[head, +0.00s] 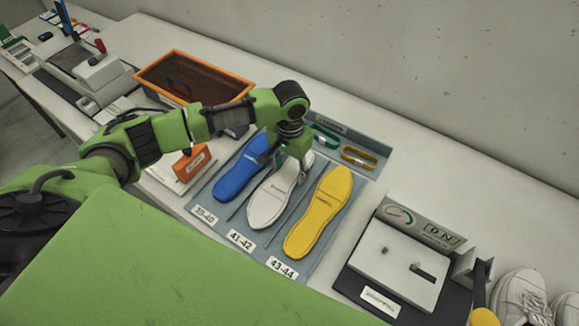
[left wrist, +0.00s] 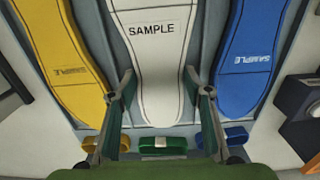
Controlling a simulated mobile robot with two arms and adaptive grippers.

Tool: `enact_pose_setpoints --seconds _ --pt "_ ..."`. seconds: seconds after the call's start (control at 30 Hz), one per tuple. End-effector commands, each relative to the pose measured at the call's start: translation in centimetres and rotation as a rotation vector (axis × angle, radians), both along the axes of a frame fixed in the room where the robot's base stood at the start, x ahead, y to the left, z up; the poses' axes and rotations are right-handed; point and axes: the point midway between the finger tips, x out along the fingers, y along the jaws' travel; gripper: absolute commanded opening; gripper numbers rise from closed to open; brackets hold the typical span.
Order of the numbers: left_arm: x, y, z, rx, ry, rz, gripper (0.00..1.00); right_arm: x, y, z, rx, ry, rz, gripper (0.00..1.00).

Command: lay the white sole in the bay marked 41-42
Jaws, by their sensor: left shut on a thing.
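The white sole (head: 268,203) lies in the middle bay of the grey-blue tray, above the label 41-42 (head: 240,240). It looks flat and lined up with the bay. My left gripper (head: 287,162) reaches down over the sole's far end and hides part of it. In the left wrist view its fingers (left wrist: 158,78) are on both sides of the white sole (left wrist: 155,60), which bears the word SAMPLE, and they are shut on it. My right gripper is not in view.
A blue sole (head: 240,172) fills bay 39-40 and a yellow sole (head: 320,212) bay 43-44. Coloured bands, green (head: 325,136) and yellow (head: 358,157), lie at the tray's back. An orange-rimmed bin (head: 160,62) stands behind, a gauge device (head: 400,265) to the right.

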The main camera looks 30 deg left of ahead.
Motion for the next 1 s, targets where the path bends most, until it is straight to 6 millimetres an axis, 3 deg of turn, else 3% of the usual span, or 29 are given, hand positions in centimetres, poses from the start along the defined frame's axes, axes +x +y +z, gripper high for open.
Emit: enact_pose_setpoints --seconds 0.37,0.4,0.47,0.83,1.0 --pt "0.0 0.0 -0.5 -0.001 -0.001 0.0 0.18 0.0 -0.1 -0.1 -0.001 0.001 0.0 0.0" --pt "0.0 0.0 -0.5 -0.001 -0.001 0.0 0.53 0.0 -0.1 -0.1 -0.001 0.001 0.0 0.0" --pt "0.0 0.0 -0.5 -0.001 -0.001 0.0 0.65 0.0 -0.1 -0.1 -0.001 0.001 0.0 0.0" --pt "0.0 0.0 -0.3 0.0 0.0 0.0 0.65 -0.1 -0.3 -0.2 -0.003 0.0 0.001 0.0" --pt "0.1 0.0 1.8 -0.001 -0.002 0.0 0.65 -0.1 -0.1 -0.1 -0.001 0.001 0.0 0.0"
